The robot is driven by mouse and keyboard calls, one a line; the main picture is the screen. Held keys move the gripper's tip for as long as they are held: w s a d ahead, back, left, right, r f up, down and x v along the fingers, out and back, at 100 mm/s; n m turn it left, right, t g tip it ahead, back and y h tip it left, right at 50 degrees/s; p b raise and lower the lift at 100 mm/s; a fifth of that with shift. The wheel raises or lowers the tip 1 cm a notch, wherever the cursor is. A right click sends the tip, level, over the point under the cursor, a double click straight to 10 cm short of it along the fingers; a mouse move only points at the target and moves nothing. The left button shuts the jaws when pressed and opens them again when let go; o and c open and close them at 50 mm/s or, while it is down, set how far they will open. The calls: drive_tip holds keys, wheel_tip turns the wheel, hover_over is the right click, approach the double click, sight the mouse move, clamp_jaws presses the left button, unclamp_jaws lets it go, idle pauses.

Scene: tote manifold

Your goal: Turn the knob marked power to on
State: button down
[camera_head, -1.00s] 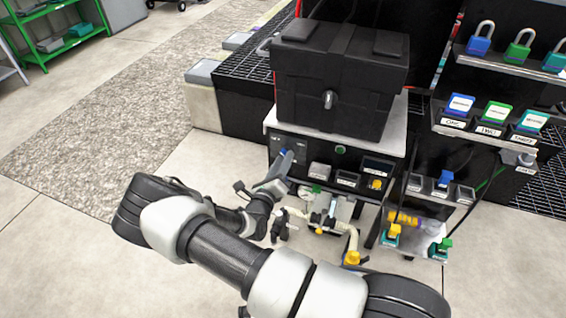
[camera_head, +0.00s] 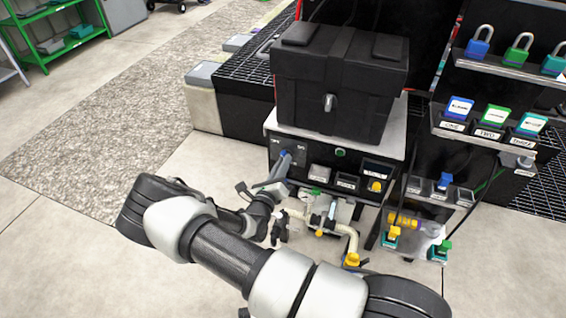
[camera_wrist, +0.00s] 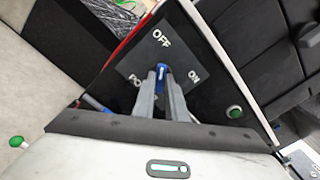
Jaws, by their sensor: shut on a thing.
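The power knob (camera_wrist: 163,71) is blue with a white line. It sits on a dark square plate marked OFF at the top, ON at the right and a partly hidden label starting "PO" at the left in the wrist view. The white line points up, roughly toward OFF. My gripper (camera_wrist: 161,74) is shut on the knob, with a grey finger on each side. In the head view the knob (camera_head: 284,153) shows at my gripper's fingertips (camera_head: 282,162), on the left part of the black panel (camera_head: 312,157). The fingers hide part of the plate.
A green button (camera_head: 340,152) and several small switches and displays lie right of the knob. A black case (camera_head: 340,85) stands on top of the panel unit. Pipes and valves (camera_head: 325,218) sit below. Racks of padlocks and tags (camera_head: 490,110) are at the right. Open floor lies left.

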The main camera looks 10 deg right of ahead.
drive_tip(key=shift+f+m+p, duration=0.1)
drive_tip(key=shift+m+p, duration=2.8)
drive_tip(key=shift+m, duration=5.3)
drive_tip(key=shift+a+m, duration=0.1)
drive_tip(key=shift+m, duration=0.2)
drive_tip(key=c, duration=1.8)
unclamp_jaws()
drive_tip(key=shift+s, duration=0.1)
drive_tip(key=p+v, duration=0.1)
drive_tip(key=v, duration=1.6)
